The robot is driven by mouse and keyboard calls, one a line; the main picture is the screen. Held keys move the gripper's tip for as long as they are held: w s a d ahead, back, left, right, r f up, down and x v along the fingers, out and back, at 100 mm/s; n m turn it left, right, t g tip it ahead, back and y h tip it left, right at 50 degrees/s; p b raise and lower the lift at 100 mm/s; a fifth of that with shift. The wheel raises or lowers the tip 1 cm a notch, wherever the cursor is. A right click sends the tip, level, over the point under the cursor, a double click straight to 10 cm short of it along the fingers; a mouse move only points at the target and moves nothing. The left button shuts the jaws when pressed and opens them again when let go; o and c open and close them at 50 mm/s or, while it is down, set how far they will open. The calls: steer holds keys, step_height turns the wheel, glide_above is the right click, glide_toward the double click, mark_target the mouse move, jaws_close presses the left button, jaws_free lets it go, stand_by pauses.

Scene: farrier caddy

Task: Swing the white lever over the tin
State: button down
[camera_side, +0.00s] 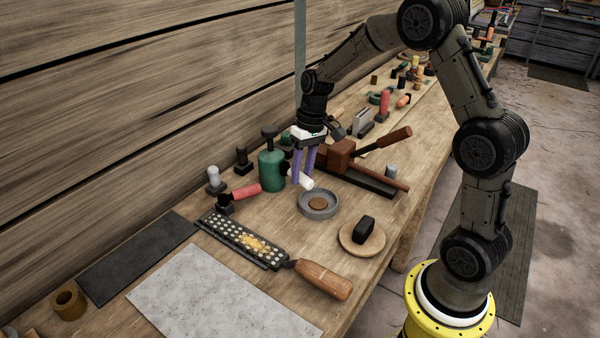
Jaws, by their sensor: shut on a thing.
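The white lever (305,182) is a short pale cylinder beside the green bottle-shaped body (271,168). Its far end and pivot are partly hidden by my fingers. My gripper (303,180) points down with its purple fingers at the lever and is shut on it. The tin (304,208) is a round grey dish just in front of the lever, with a brown disc inside. The lever's free end points toward the tin's back rim; I cannot tell whether it overhangs the rim.
A red-handled lever (246,192) stands left of the green body. A rasp (322,279) with a wooden handle lies in front. A round wooden board (348,244) with a black block is right of the tin. A mallet and dark tray (368,180) lie behind right.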

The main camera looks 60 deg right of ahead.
steer(key=shift+r, duration=0.1)
stand_by(0.3)
steer(key=c, duration=0.5)
jaws_free()
steer(key=d+r, duration=0.1)
steer(key=r, duration=0.8)
steer(key=d+r, duration=0.1)
steer(key=r, duration=0.3)
steer(key=shift+s+d+r, duration=0.25)
steer(key=shift+s+d, duration=0.1)
